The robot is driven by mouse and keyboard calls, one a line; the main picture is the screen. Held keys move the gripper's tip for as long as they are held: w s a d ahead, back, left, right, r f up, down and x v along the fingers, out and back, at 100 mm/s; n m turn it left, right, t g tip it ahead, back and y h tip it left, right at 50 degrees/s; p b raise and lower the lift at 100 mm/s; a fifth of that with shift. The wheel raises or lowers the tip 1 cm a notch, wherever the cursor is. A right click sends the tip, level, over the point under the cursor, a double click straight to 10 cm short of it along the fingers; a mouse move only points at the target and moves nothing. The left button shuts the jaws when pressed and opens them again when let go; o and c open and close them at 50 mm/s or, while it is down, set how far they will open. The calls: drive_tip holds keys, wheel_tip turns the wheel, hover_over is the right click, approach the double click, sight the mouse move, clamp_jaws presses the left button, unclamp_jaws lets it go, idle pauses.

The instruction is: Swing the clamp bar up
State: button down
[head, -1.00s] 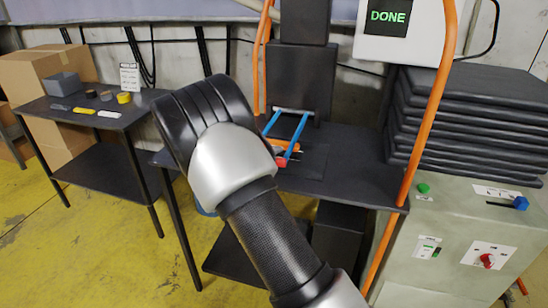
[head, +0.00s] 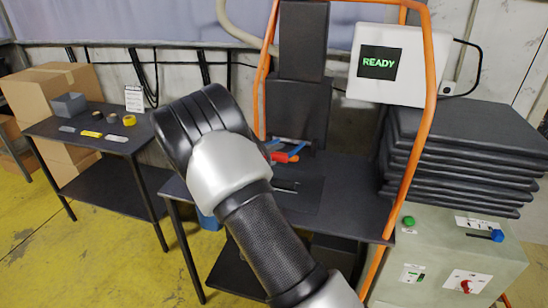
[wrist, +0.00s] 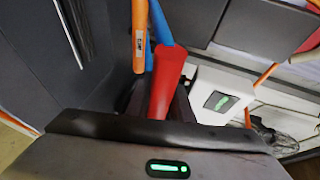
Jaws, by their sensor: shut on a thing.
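The clamp bar (head: 290,141) is blue with a red grip (head: 282,157), in front of the dark press column above the bench. It looks raised off the bench top and foreshortened towards me. In the wrist view the red grip (wrist: 168,82) runs down into my gripper (wrist: 160,112), with the blue bar (wrist: 161,25) beyond it. My gripper is shut on the red grip. In the head view my forearm hides the gripper and part of the bar.
An orange tube (wrist: 139,38) with a label is close beside the bar. The orange frame (head: 418,130) rises right of the bench (head: 345,200). Black pads (head: 460,135) are stacked at right, above a grey-green control cabinet (head: 455,250).

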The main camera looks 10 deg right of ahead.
drive_tip(key=w+d+r+p, duration=0.2)
drive_tip(key=w+r+p, duration=0.2)
drive_tip(key=r, duration=0.3)
drive_tip(key=shift+d+r+p, duration=0.2)
drive_tip(key=shift+r+p, duration=0.05)
drive_tip(key=shift+p, duration=0.4)
drive_tip(key=c, duration=1.6)
unclamp_jaws()
drive_tip(key=shift+o, duration=0.2)
drive_tip(key=v, duration=1.7)
drive_tip(key=shift+a+b, duration=0.2)
drive_tip(key=shift+b, duration=0.25)
drive_tip(key=shift+s, duration=0.1)
